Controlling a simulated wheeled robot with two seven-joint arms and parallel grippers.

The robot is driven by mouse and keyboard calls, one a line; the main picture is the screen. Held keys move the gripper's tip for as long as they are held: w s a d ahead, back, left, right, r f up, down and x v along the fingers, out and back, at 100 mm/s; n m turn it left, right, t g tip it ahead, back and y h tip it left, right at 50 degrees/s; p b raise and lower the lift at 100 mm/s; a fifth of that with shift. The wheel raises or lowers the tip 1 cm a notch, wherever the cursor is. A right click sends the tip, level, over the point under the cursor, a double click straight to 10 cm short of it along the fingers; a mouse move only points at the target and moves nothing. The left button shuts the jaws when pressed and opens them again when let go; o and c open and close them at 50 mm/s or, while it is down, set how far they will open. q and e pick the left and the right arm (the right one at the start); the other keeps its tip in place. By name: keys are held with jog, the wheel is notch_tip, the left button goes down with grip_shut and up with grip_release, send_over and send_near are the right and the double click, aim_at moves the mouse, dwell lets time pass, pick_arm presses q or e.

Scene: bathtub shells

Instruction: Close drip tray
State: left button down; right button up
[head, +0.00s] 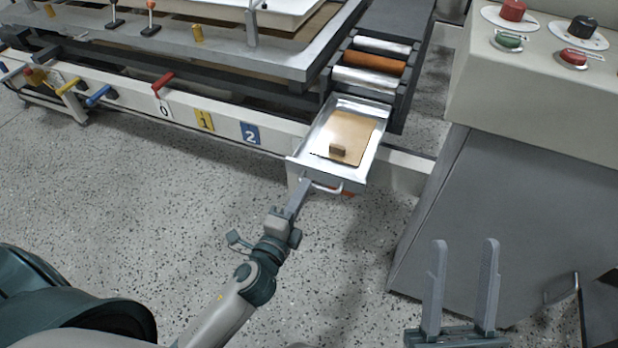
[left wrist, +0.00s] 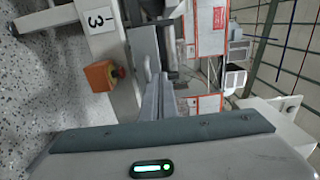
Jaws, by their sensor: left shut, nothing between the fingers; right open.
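The drip tray (head: 312,168) is a shallow metal drawer. It is pulled out from the end of the machine frame in the head view, with a handle (head: 328,188) on its front. A tan sheet (head: 352,128) and a small brown block (head: 338,150) lie in it. My left gripper (head: 303,186) is shut and empty, its tips close to the tray's front panel, left of the handle. I cannot tell whether they touch. Its fingers (left wrist: 158,97) also show in the left wrist view. My right gripper (head: 463,252) is open and empty, right of the tray.
Rollers (head: 370,64) lie behind the tray. A control console (head: 540,100) with red, green and black buttons stands at the right. Signs 0, 1 and 2 mark the frame's rail (head: 180,112). An orange button box (left wrist: 101,75) shows in the left wrist view. The floor in front is clear.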

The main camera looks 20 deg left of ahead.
aim_at(315, 168)
pick_arm(q)
jog(key=w, duration=0.3)
jog(key=shift+w, duration=0.5)
pick_arm(e)
jog(key=shift+w+d+r+t, duration=0.1)
jog(key=shift+d+r+t, duration=0.2)
jog(key=shift+r, duration=0.25)
pick_arm(q)
jog(key=shift+w, duration=0.1)
